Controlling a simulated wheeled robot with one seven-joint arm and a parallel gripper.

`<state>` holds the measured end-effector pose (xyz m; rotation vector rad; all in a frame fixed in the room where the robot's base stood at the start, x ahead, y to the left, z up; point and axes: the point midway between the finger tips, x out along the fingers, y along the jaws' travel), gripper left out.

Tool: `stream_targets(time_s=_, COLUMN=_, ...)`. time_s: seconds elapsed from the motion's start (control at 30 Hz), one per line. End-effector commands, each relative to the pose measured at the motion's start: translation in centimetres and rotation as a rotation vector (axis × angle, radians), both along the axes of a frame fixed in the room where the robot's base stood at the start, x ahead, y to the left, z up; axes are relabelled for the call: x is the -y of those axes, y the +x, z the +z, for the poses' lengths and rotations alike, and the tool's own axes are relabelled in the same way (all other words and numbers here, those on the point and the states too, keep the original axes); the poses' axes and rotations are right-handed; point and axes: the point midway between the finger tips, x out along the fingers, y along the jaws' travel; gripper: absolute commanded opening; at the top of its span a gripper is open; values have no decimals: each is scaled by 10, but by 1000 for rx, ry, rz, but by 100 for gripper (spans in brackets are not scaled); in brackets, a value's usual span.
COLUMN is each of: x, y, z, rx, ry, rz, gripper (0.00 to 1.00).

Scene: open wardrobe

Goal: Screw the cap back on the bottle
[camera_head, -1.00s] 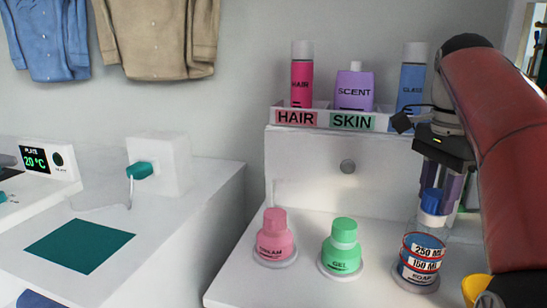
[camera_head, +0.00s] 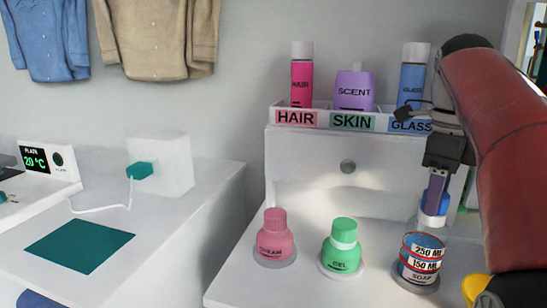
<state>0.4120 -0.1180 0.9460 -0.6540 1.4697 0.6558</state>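The clear bottle (camera_head: 422,255) labelled SOAP, with 250 ML and 150 ML bands, stands upright on the right of the white counter. A blue cap (camera_head: 444,203) with a white lower part is at the top of the bottle. I cannot tell whether it is fully seated. My gripper (camera_head: 436,207) comes down from above at the cap. One purple-grey finger shows in front of the cap and covers part of it. The other finger is hidden, so the grip on the cap does not show.
A pink bottle (camera_head: 274,238) and a green GEL bottle (camera_head: 342,247) stand left of the soap bottle. Behind, a rack (camera_head: 373,121) marked HAIR, SKIN and GLASS holds three bottles. A yellow object (camera_head: 476,286) is at the lower right. The left counter has free room.

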Motion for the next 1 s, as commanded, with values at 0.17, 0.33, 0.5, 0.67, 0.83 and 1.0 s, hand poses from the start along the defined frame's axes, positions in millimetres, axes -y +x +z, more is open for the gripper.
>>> stream_targets(time_s=0.17, x=0, y=0, z=0, rx=0, ry=0, rz=1, gripper=62)
stream_targets(time_s=0.33, x=0, y=0, z=0, rx=0, ry=0, rz=1, gripper=58)
stream_targets(time_s=0.5, x=0, y=0, z=0, rx=0, ry=0, rz=2, gripper=58)
stream_targets(time_s=0.67, x=0, y=0, z=0, rx=0, ry=0, rz=100, gripper=58)
stream_targets(time_s=0.83, x=0, y=0, z=0, rx=0, ry=-1, rz=372, gripper=58)
stream_targets(time_s=1.0, x=0, y=0, z=0, rx=0, ry=0, rz=644, gripper=58)
